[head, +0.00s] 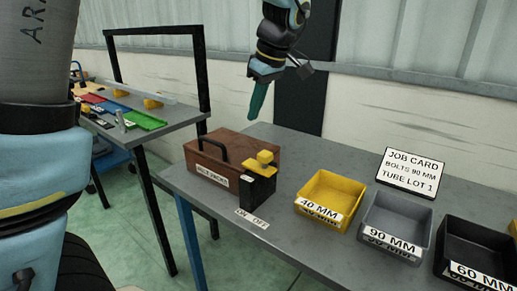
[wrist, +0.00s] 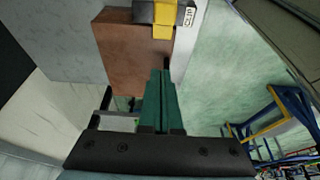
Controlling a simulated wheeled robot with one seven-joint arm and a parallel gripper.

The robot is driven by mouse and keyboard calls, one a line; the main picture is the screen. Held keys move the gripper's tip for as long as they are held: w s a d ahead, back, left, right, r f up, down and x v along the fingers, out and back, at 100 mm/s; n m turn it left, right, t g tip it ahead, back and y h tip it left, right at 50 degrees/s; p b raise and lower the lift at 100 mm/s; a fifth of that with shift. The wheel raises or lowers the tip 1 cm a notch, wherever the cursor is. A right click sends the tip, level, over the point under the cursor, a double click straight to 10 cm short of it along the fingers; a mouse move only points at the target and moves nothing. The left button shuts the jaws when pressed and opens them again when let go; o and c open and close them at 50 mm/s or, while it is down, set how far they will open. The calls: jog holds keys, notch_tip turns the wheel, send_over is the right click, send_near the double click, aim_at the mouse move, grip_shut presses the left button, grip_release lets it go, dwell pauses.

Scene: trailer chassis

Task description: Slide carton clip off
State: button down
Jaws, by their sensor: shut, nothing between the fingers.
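The brown carton (head: 232,146) sits on the grey table with a dark handle on top and a white label on its front. The clip (head: 259,188), black with a yellow top, is on the carton's right front corner. In the wrist view the carton (wrist: 125,48) and the yellow and black clip (wrist: 164,18) lie beyond my fingertips. My gripper (head: 256,112) has green fingers pointing down, shut and empty, above and behind the carton. The fingers also show in the wrist view (wrist: 161,75). They appear apart from both carton and clip.
Yellow 40 MM (head: 312,218), grey 90 MM (head: 370,240) and black 60 MM (head: 455,268) bins stand right of the carton. A job card (head: 409,171) stands behind them. Another bench (head: 175,133) stands at left.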

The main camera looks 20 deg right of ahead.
aim_at(270, 154)
dwell(0.4)
jog(key=p+x, duration=0.3)
jog(key=x, duration=0.7)
jog(key=shift+s, duration=0.1)
jog(key=shift+s+d+r+p, duration=0.1)
jog(key=shift+s+d+p, duration=0.25)
jog(key=shift+s, duration=0.25)
jog(key=shift+s+d+r+p, duration=0.1)
jog(key=shift+s+d+p, duration=0.15)
jog(key=shift+s, duration=0.35)
jog(key=shift+s+d+f, duration=0.2)
jog(key=shift+s+d, duration=0.15)
jog(key=shift+s, duration=0.15)
jog(key=shift+s+d, duration=0.1)
jog(key=shift+s+d, duration=0.2)
jog(key=shift+s, duration=0.1)
jog(key=s, duration=0.1)
jog(key=s+d+b, duration=0.1)
jog(key=shift+s+d, duration=0.25)
jog(key=shift+s, duration=0.15)
